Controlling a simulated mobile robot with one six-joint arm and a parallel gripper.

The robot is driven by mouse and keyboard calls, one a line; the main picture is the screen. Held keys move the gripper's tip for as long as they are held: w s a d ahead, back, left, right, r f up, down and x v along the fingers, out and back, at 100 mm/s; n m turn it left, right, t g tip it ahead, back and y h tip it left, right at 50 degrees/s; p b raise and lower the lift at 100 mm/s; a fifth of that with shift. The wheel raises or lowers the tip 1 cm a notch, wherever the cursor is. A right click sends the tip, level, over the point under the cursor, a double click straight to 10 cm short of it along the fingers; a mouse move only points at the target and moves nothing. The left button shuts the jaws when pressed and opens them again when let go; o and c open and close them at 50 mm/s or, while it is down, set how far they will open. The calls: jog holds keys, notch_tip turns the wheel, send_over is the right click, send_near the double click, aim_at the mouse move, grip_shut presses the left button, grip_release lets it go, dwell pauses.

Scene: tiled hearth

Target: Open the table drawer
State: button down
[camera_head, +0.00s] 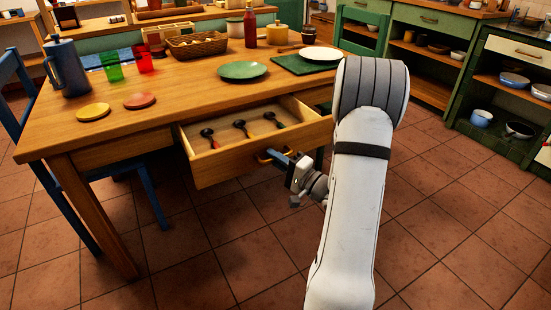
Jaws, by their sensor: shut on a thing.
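The wooden table (190,87) stands at the left and middle of the view. Its drawer (230,165) is pulled out toward me, and its inside shows several dark spoon-like utensils (240,127). A curved handle (264,155) is on the drawer's front panel. My gripper (272,156) is at the front panel, shut on the handle. My arm comes up from the bottom and hides the drawer's far right side and part of the table edge.
On the tabletop are a green plate (243,70), a basket (197,45), a red bottle (250,28), a blue-grey jug (66,68) and cups. A blue chair (30,120) stands at the left. Open shelves (430,62) are at the right. Tiled floor in front is clear.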

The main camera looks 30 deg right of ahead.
jog(key=c, duration=1.8)
grip_release()
jog(key=p+v, duration=0.1)
jog(key=v, duration=0.7)
jog(key=shift+w, duration=0.1)
